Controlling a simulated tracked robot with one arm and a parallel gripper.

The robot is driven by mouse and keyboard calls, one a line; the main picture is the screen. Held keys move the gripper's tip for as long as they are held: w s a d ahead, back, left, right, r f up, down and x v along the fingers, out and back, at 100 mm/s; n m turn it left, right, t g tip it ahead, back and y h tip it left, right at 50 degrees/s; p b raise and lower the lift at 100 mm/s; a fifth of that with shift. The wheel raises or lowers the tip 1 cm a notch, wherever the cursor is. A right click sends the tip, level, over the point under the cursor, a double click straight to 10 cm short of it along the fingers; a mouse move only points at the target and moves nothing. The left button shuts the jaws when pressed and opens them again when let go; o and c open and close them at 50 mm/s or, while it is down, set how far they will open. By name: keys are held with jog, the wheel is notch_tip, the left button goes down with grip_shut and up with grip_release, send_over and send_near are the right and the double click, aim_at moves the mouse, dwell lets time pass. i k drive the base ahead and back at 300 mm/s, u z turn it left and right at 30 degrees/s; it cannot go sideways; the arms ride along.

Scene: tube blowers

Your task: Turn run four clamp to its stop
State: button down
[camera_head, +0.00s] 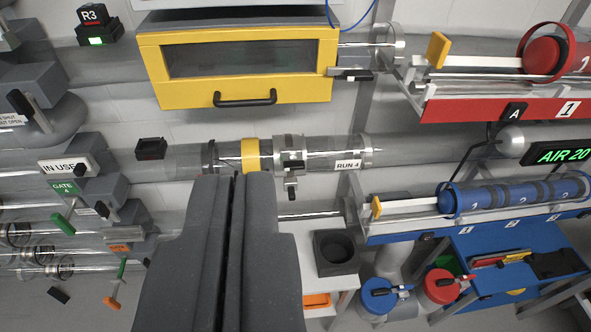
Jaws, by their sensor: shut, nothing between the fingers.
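My gripper (237,180) reaches up from the bottom middle with its two dark grey fingers shut and nothing between them. Its tips are just below the clear run four tube, near a yellow band (250,154). Run four is marked by a white "RUN 4" label (348,165) to the right.
A yellow-framed box (235,92) with a black handle hangs above the tube. A red rack (500,107) and a blue rack (480,222) are at right. Valves and an "IN USE" sign (66,165) crowd the left. A dark square holder (336,254) stands right of my gripper.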

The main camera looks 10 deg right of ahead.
aim_at(294, 164)
jog(key=z, duration=1.9)
jog(key=k, duration=1.15)
jog(key=u, duration=1.3)
jog(key=i, duration=1)
